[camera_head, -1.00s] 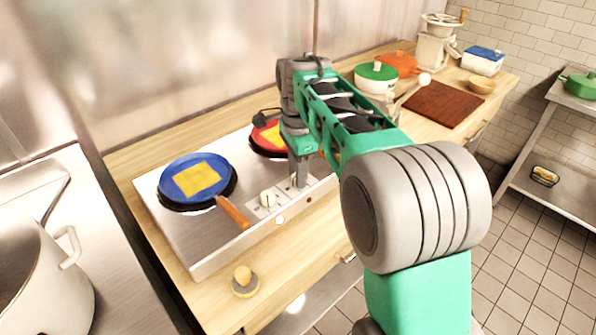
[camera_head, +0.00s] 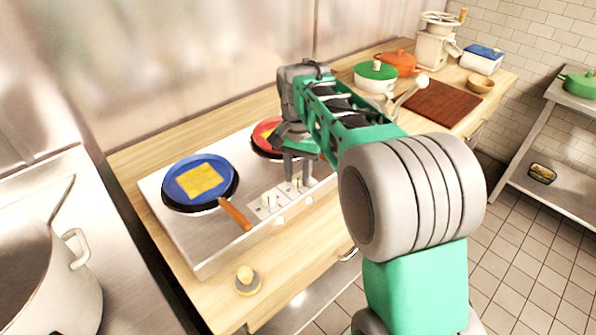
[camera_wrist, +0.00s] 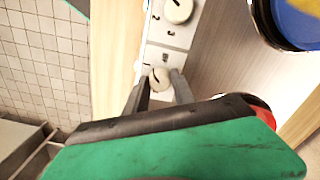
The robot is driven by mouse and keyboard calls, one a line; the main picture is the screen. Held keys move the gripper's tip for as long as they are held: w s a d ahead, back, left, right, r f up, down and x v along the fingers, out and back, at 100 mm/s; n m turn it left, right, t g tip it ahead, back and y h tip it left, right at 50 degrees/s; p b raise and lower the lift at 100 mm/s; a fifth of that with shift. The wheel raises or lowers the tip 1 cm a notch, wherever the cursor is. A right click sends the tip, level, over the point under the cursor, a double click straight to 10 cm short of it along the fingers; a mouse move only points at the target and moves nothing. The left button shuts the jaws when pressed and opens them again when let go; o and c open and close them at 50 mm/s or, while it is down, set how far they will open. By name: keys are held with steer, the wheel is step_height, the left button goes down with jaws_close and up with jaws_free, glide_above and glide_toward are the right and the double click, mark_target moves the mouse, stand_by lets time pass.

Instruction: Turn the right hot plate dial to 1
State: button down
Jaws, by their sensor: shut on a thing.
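The hot plate (camera_head: 195,242) is a steel slab on the wooden counter, with a white dial panel along its front edge. The right dial (camera_wrist: 158,80) is a pale round knob with a dark pointer line, between my fingers in the wrist view. My gripper (camera_wrist: 160,88) points down at the panel and is shut on that dial; it also shows in the head view (camera_head: 298,180). The left dial (camera_wrist: 178,10) is free, and it also shows in the head view (camera_head: 268,199). The numbers around the right dial are too small to read.
A blue pan (camera_head: 178,181) with a yellow square and a wooden handle (camera_head: 235,215) sits on the left plate. A red pan (camera_head: 264,136) is behind my gripper. A small yellow-topped object (camera_head: 246,280) stands on the front counter.

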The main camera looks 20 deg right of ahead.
mark_target(298, 177)
steer(key=shift+n, duration=1)
steer(key=c, duration=1.1)
jaws_free()
steer(key=shift+o, duration=0.2)
step_height(298, 177, up, 8)
steer(key=shift+f, duration=0.1)
